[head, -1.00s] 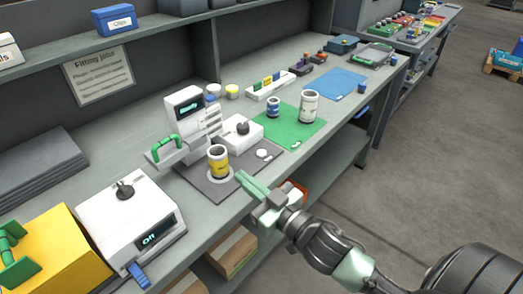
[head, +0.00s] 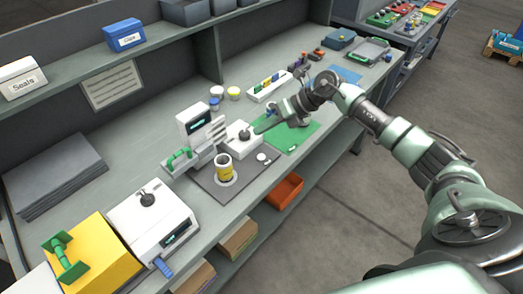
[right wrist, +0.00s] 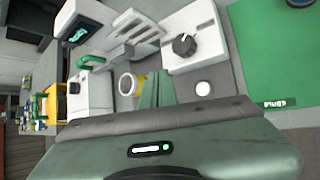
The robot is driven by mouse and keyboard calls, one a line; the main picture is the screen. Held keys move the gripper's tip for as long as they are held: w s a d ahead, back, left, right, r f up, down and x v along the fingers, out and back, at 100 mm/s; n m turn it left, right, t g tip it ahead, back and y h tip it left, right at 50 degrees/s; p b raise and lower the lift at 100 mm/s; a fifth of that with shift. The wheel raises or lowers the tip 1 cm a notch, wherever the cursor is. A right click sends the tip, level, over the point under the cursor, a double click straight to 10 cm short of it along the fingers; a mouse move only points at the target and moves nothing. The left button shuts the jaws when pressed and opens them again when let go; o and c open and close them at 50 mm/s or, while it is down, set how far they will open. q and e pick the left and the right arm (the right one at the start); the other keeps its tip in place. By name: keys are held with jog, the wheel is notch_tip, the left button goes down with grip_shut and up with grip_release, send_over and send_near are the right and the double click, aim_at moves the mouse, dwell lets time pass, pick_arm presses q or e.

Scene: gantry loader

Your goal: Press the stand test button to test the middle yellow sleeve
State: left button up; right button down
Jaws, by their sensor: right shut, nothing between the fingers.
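The yellow-banded sleeve (head: 224,168) stands upright on the dark stand plate (head: 208,185), in front of the test stand's display post (head: 194,126). It shows partly in the right wrist view (right wrist: 129,85), behind my green fingers. A small white round button (head: 262,158) lies on the plate, right of the sleeve; it is clear in the right wrist view (right wrist: 203,88). My right gripper (head: 258,128) is shut and empty, above the plate's back right area near the white dial box (head: 238,137). My left gripper is not in view.
A green mat (head: 292,138) lies to the right, partly hidden by my right arm. A white device (head: 150,222) and a yellow box (head: 95,255) stand at the front left. An orange bin (head: 285,190) sits on the lower shelf.

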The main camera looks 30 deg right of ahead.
aim_at(264, 157)
jog(key=shift+d, duration=0.45)
notch_tip(264, 157, down, 9)
jog(key=b, duration=0.6)
jog(key=shift+r, duration=0.1)
dwell(1.9)
jog(key=shift+f+b, duration=0.35)
jog(key=shift+f, duration=0.05)
jog(key=shift+f+b, duration=0.35)
jog(key=shift+f, duration=0.05)
dwell(0.4)
dwell(0.3)
jog(key=shift+a+r+p, duration=0.1)
jog(key=shift+r+p, duration=0.45)
jog(key=shift+r, duration=0.25)
